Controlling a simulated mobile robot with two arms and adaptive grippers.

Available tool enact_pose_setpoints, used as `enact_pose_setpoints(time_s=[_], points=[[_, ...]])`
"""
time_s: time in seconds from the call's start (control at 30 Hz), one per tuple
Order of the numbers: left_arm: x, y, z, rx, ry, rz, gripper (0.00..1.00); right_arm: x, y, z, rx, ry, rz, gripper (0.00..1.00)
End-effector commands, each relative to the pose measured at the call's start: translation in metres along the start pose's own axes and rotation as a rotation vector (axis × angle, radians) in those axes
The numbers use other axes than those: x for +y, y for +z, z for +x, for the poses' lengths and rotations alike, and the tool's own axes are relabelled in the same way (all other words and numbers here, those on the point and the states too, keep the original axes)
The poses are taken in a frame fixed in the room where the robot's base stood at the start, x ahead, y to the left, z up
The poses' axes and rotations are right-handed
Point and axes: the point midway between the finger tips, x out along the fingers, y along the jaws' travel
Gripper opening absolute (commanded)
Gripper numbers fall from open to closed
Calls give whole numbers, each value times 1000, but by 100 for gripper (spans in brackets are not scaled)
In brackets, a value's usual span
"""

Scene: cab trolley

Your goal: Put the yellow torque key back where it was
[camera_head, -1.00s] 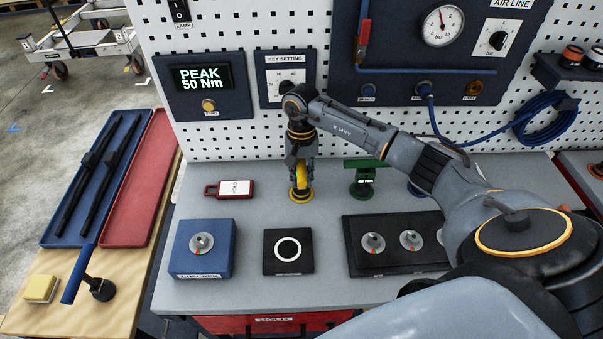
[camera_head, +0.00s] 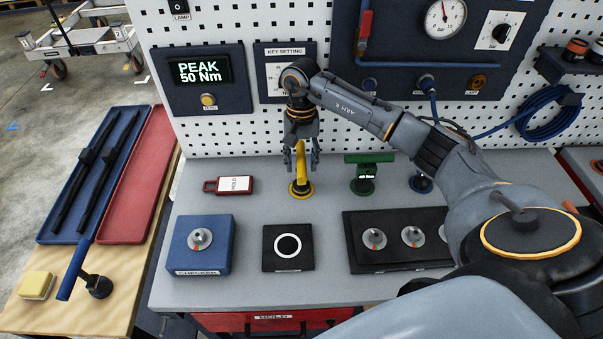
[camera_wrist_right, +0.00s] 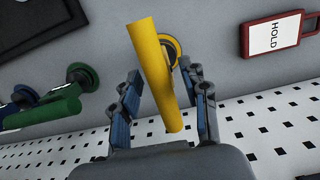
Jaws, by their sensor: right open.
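The yellow torque key (camera_head: 301,172) stands upright on its round yellow base on the grey bench top, in line with the green key. My right gripper (camera_head: 301,162) is above it with its fingers open on either side of the yellow handle. In the right wrist view the yellow torque key (camera_wrist_right: 155,75) passes between the open fingers of the right gripper (camera_wrist_right: 160,95), with gaps visible on both sides. My left gripper is not in view.
A green key (camera_head: 366,174) and a blue key (camera_head: 421,183) stand to the right. A red HOLD tag (camera_head: 230,185) lies to the left. In front are a blue checker box (camera_head: 202,262), a black pad with a white ring (camera_head: 275,262) and a black socket block (camera_head: 365,255). The pegboard rises behind.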

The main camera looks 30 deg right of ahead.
Motion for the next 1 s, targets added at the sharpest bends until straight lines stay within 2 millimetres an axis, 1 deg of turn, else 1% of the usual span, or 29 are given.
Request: enact_pose_setpoints(time_s=[0.03,0.2,0.3,0.4,0.6,1.0], points=[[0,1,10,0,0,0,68,0,-2,-9,7,-2,0,45],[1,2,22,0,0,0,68,0,-1,-46,5,-1,0,45],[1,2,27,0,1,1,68,0,-1,-62,3,0,0,45],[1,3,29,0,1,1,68,0,0,-74,1,0,0,45],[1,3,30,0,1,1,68,0,0,-82,0,1,1,45],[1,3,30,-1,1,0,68,0,0,-81,-1,1,0,45]])
